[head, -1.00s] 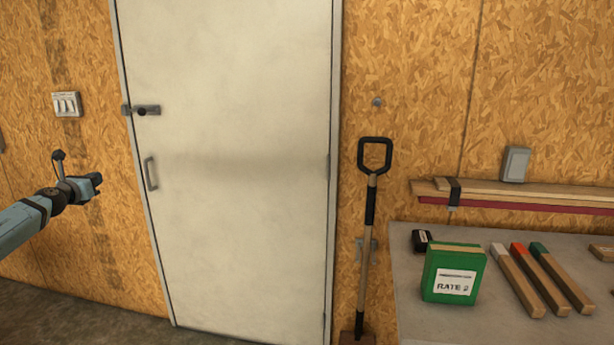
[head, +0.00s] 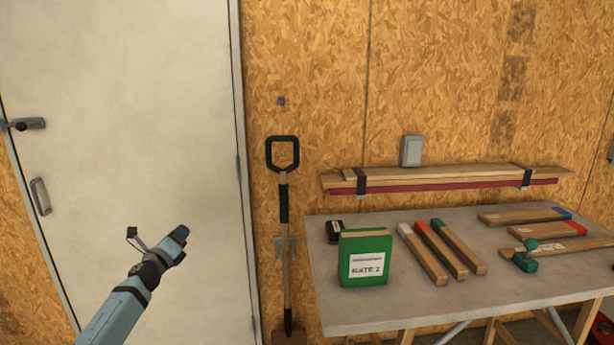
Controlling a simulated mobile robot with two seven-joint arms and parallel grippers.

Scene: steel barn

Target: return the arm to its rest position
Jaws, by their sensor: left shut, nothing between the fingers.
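My left gripper (head: 180,234) is at the end of my blue-grey left arm, which comes in from the bottom left of the head view. Its fingers are shut with nothing between them. It shows in front of the lower right part of the white door (head: 130,110), clear of the shovel and the table. My right gripper is not in view.
A shovel (head: 284,210) hangs or leans on the wall right of the door. A grey table (head: 390,312) at the right holds a green box (head: 365,245), several wooden sticks (head: 458,248) and a small black item (head: 334,231). Boards (head: 440,175) rest on the wall above.

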